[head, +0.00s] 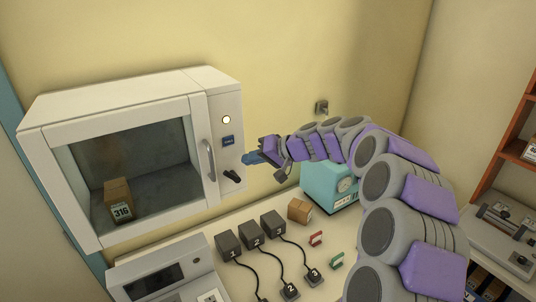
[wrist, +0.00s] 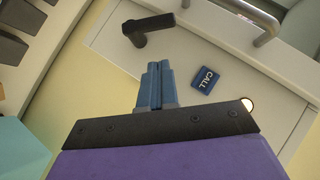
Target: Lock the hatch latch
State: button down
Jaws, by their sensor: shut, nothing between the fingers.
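The white incubator (head: 85,116) stands at the left in the head view, its glass-fronted hatch closed or nearly so. A grey bar handle (head: 209,159) is on the hatch's right side. The black latch lever (head: 232,177) is low on the panel right of the handle. In the wrist view the latch (wrist: 148,28) is an angled black lever at the top, ahead of the fingertips. My gripper (head: 247,158) is shut and empty, just right of the panel in the head view. Its blue fingers (wrist: 154,68) point toward the panel, apart from the latch.
A blue CALL button (wrist: 205,80) and a lit round light (head: 226,119) are on the panel. A box marked 316 (head: 119,202) is inside the incubator. Below stand several numbered black blocks (head: 229,246), a small brown box (head: 299,210) and a teal device (head: 330,185).

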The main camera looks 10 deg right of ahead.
aim_at(229, 175)
jog(key=shift+n+h, duration=0.6)
jog(key=shift+h, duration=0.3)
jog(key=a, duration=0.1)
jog(key=s+a+f+b, duration=0.1)
jog(key=a, duration=0.1)
jog(key=a+f+b, duration=0.1)
jog(key=a, duration=0.1)
jog(key=shift+s+f, duration=0.25)
jog(key=h, duration=0.1)
jog(key=n+h+b, duration=0.1)
jog(key=b, duration=0.1)
jog(key=shift+s+a+f+t+h, duration=0.2)
jog(key=shift+a+t+h, duration=0.1)
jog(key=shift+h, duration=0.1)
jog(key=shift+s+a+f+n+h, duration=0.15)
jog(key=shift+a+n+h, duration=0.45)
jog(key=shift+n+h, duration=0.15)
jog(key=shift+a, duration=0.2)
jog(key=shift+d, duration=0.15)
